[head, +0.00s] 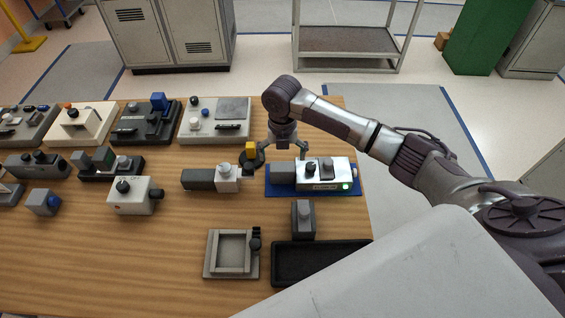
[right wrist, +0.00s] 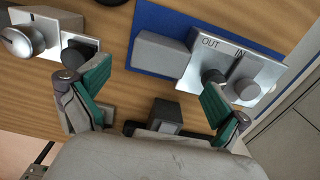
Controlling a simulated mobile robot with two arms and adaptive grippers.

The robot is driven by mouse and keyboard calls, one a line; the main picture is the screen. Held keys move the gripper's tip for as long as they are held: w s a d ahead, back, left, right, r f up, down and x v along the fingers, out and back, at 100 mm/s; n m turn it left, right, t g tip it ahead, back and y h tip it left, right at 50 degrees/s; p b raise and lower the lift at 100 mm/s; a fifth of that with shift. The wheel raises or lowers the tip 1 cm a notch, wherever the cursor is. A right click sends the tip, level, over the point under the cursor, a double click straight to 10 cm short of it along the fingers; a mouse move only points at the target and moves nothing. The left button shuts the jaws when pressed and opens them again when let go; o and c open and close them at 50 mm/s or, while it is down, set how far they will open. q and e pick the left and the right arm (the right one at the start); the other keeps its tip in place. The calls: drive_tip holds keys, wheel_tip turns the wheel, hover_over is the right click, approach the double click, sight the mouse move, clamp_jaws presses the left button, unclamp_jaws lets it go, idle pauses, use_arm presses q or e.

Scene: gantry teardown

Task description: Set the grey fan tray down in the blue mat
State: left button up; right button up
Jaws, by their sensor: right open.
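The blue mat (head: 313,193) lies near the right edge of the table. A grey and silver unit (head: 318,173) sits on it, with a grey block at its left end, dark knobs on top and a lit green light. It fits the grey fan tray best, but no fan shows. The unit also shows in the right wrist view (right wrist: 160,52), with OUT and IN lettering. My right gripper (head: 283,150) is open at the unit's far left side, its teal fingers (right wrist: 158,92) wide apart with nothing held. My left gripper is not in view.
A dark grey and silver unit (head: 200,179) stands left of the mat. In front are a small grey block (head: 303,218), a black tray (head: 278,272) and a square grey frame (head: 211,268). Several devices fill the left side.

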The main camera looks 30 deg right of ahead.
wheel_tip(320, 180, up, 8)
drive_tip(key=shift+b, duration=0.35)
idle(0.4)
